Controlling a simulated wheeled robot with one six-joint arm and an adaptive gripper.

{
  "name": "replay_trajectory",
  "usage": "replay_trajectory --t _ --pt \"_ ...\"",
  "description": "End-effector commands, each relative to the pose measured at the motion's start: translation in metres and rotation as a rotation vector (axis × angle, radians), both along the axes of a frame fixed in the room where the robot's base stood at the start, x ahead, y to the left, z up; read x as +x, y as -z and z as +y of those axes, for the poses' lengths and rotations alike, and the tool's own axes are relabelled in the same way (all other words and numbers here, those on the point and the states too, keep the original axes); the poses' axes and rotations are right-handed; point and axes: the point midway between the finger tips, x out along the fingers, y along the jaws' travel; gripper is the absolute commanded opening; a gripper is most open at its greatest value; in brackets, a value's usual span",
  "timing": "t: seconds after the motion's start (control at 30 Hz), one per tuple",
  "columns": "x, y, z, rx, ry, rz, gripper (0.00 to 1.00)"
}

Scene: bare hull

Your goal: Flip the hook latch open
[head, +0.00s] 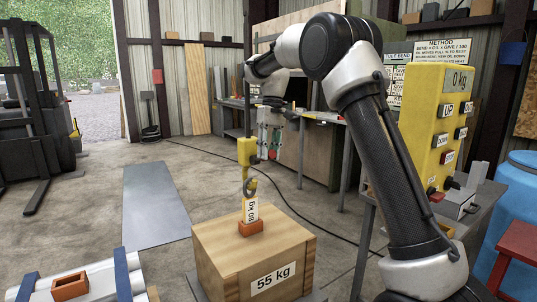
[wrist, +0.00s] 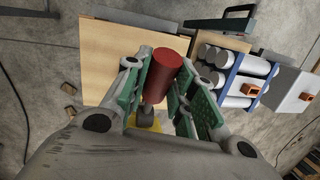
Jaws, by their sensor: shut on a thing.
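My gripper (wrist: 168,72) has its green-padded fingers closed around a red cylinder (wrist: 164,70) in the wrist view. A short grey stem (wrist: 149,113) and a yellow part show just below it. In the head view my gripper (head: 279,102) is at the end of the arm, right of and above the yellow hoist block (head: 247,151). The hook's latch is too small to make out.
A wooden crate marked "55 kg" (head: 225,240) stands under the hook. A yellow control panel (head: 437,115) reading "0 kg" is at right, beside a blue drum (head: 520,185). Pipes with blue bands (head: 100,285) lie front left. A forklift (head: 38,110) stands far left; open floor lies between.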

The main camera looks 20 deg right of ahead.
Motion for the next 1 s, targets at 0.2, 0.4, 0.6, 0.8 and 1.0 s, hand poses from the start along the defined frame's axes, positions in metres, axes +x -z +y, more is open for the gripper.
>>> replay_trajectory --t 0.2,0.4,0.6,0.8,1.0 --pt "0.0007 -0.0016 0.0 -0.005 0.001 0.01 0.0" --pt "0.0008 -0.0018 0.0 -0.005 0.001 0.009 0.0" --pt "0.0007 -0.0016 0.0 -0.005 0.0 0.01 0.48" --pt "0.0005 -0.0013 0.0001 -0.004 0.0 0.011 0.48" --pt "0.0028 -0.0098 -0.0009 -0.004 0.0 0.01 0.48"
